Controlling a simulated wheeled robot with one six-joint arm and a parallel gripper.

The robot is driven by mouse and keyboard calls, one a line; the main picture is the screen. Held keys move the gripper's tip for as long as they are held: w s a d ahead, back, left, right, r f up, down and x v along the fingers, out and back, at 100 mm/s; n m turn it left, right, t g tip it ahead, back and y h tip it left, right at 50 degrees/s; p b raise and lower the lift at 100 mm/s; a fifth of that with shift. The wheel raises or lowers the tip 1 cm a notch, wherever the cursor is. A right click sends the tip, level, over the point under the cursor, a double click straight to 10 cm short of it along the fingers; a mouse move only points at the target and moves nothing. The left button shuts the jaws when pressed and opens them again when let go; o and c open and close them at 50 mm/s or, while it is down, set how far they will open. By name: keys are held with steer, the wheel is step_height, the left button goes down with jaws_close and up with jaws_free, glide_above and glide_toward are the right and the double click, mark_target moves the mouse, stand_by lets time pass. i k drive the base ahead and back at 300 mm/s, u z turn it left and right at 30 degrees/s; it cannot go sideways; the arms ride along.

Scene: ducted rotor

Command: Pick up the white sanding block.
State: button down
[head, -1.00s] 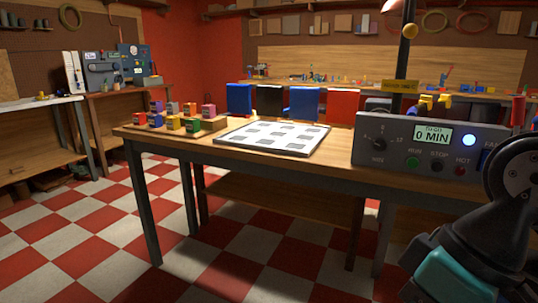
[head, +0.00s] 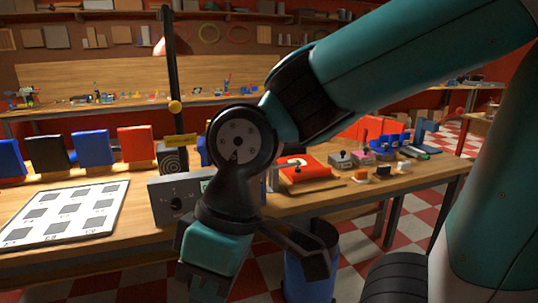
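My gripper (head: 326,258) hangs low in front of the table's front edge in the head view, with its fingers apart and nothing seen between them.
The wooden table (head: 340,201) holds a grey control box (head: 172,198), partly behind my arm, a white marked board (head: 62,214), a red device (head: 303,171) and several small joystick boxes. A blue bin (head: 300,280) stands on the floor behind my gripper. A post (head: 172,85) rises behind the box.

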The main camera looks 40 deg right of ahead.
mark_target(404, 167)
steer(key=z, duration=2.15)
